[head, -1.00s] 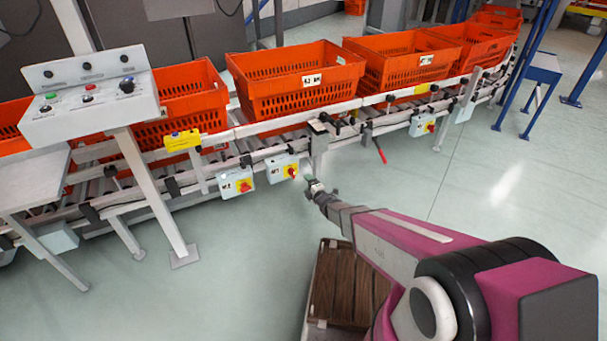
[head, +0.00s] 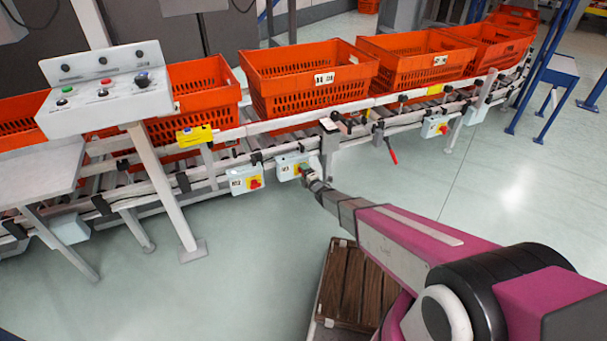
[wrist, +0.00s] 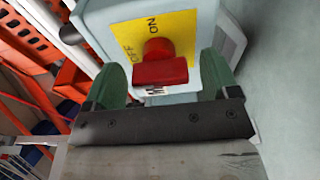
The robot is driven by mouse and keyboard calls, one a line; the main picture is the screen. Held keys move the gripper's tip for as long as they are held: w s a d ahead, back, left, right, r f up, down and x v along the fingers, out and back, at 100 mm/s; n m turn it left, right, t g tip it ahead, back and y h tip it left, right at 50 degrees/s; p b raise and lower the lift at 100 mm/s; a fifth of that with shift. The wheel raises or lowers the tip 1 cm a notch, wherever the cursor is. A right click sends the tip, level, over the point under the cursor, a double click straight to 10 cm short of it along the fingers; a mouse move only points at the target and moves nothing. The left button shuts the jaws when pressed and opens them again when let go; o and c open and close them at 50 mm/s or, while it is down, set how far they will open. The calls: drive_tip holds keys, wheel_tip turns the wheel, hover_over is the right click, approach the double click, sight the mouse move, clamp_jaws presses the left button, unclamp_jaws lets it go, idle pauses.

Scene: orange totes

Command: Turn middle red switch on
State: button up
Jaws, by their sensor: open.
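The middle red switch (wrist: 160,64) sits on a yellow plate (wrist: 183,30) marked ON and OFF, on a pale grey box (head: 288,166) on the conveyor's side. In the wrist view its red handle lies crosswise, roughly level, with OFF to its left and ON above it. My gripper (wrist: 162,78) is open, with one green finger on each side of the handle. Gaps show between the fingers and the handle. In the head view my gripper (head: 311,178) is right at this box and partly covers it.
Another switch box (head: 246,179) is to the left, and a third (head: 434,127) is farther right. Orange totes (head: 310,95) stand on the conveyor. A red lever (head: 391,153) hangs right of my gripper. A control panel (head: 105,105) stands at left.

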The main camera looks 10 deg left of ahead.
drive_tip(key=shift+w+a, duration=0.25)
drive_tip(key=c, duration=0.9)
